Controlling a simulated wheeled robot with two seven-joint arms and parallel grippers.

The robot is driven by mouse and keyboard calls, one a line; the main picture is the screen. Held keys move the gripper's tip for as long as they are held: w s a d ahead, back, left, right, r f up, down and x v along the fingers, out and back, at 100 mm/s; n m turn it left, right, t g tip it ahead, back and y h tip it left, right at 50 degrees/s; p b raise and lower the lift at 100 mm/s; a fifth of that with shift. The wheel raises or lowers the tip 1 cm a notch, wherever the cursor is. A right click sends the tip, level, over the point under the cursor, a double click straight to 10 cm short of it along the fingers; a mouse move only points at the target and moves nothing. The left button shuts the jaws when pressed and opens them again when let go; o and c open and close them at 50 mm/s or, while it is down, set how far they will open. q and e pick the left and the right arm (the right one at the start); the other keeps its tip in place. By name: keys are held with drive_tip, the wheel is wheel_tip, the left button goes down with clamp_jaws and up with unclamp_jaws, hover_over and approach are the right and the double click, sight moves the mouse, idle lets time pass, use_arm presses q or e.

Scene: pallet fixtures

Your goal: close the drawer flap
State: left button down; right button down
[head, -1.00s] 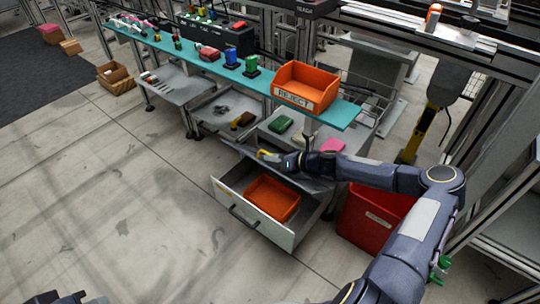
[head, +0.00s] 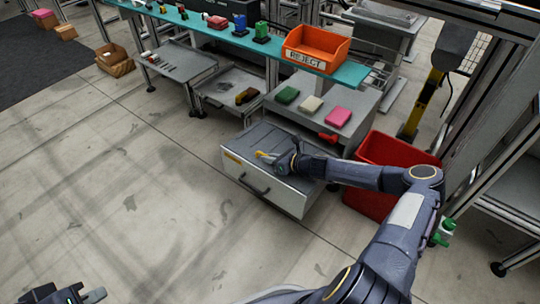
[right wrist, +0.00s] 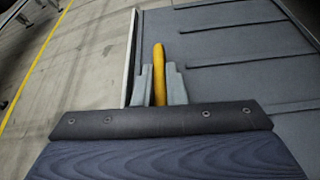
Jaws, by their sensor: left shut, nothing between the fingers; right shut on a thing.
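The drawer (head: 280,195), with a white front and a dark bar handle (head: 254,184), stands pulled out below the grey workstation. Its grey ribbed flap (head: 262,138) lies over the top of the drawer and hides the inside. The flap (right wrist: 230,60) also fills much of the right wrist view, with a pale drawer edge along its left. My right gripper (head: 272,157) is over the flap, shut on a yellow handle (right wrist: 159,62). My left gripper (head: 95,296) is shut and empty at the bottom left, far from the drawer.
A red bin (head: 385,150) stands right of the drawer. An orange REJECT bin (head: 318,50) sits on the teal shelf. The floor left of the drawer is clear.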

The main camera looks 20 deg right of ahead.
drive_tip(key=shift+f, duration=0.15)
drive_tip(key=c, duration=1.8)
unclamp_jaws()
drive_tip(key=shift+o, duration=0.2)
drive_tip(key=p+v, duration=0.3)
drive_tip(key=v, duration=0.4)
drive_tip(key=shift+s+d, duration=0.15)
drive_tip(key=shift+s, duration=0.2)
drive_tip(key=shift+r, duration=0.2)
